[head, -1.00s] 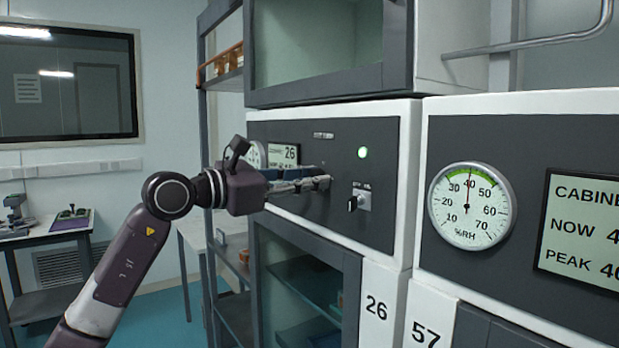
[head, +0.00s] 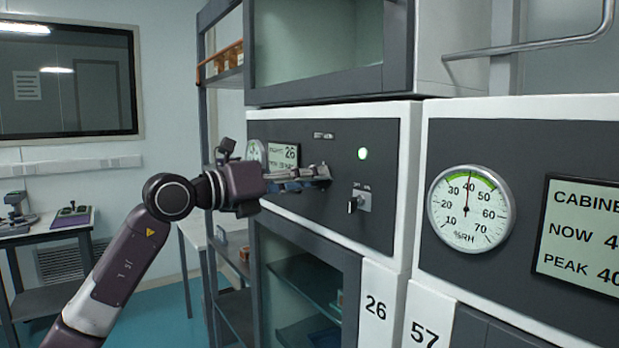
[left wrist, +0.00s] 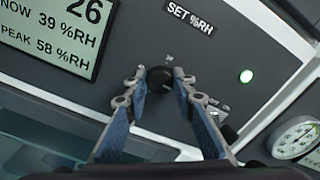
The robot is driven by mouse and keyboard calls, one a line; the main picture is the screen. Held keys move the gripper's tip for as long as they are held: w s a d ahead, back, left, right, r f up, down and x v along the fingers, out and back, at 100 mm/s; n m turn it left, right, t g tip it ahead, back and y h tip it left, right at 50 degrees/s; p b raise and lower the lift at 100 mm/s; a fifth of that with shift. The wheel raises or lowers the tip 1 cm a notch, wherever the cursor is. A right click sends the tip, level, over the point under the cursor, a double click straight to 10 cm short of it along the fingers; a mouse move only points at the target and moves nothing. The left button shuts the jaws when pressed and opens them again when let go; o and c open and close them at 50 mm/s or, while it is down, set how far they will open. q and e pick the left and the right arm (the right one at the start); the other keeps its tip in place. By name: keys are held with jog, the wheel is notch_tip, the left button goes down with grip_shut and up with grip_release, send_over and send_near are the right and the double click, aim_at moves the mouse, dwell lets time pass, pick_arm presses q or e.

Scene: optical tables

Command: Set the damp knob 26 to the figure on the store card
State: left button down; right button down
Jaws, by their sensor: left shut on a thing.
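The damp knob 26 (left wrist: 159,79) is a small dark round knob under the SET %RH label (left wrist: 190,15) in the left wrist view. My left gripper (left wrist: 160,75) is shut on it, one blue-padded finger on each side. In the head view my left gripper (head: 324,176) reaches the dark panel of cabinet 26 (head: 375,225) and hides the knob. The wrist view shows cabinet 26's display (left wrist: 55,35), reading NOW 39 %RH and PEAK 58 %RH. A small figure stands above the knob, too small to read. I see no readable store card. My right gripper is not in view.
An OFF/ON switch (head: 360,202) and a lit green lamp (head: 363,154) sit right of the gripper. A %RH dial (head: 470,206), its needle near 40, is on cabinet 57 at right. A handle rail (head: 535,42) juts out above. An open shelf rack (head: 204,120) stands at left.

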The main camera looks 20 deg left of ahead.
pick_arm(q)
jog(key=shift+n, duration=0.4)
jog(key=c, duration=1.6)
grip_release()
jog(key=v, duration=1.2)
